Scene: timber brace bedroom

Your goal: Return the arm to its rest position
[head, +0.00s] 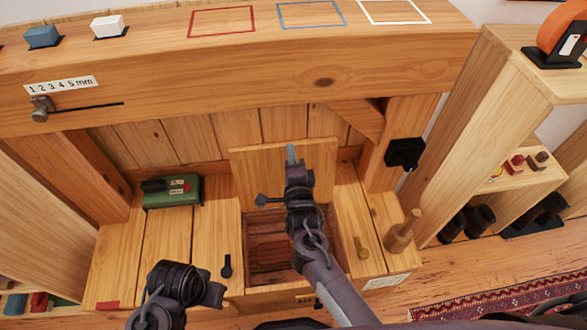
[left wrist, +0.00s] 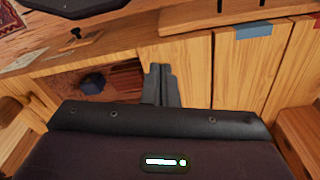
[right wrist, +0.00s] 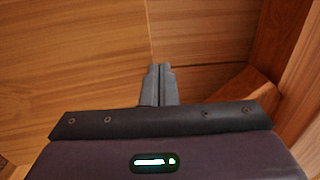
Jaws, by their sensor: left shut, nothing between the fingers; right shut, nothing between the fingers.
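My right gripper (head: 291,155) reaches out over the open compartment of the wooden bench, in front of the raised lid (head: 262,165). Its fingers are together and empty, and they also show shut in the right wrist view (right wrist: 158,85). My left arm comes in at the lower left of the head view, over the bench front; its fingertips are hard to make out there. In the left wrist view the left gripper (left wrist: 162,85) is shut and empty, with the bench boards and the dark compartment behind it.
A thick beam (head: 220,85) crosses above the bench. A green box (head: 173,191) stands on the left of the bench top. A shelf unit (head: 490,100) stands at the right.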

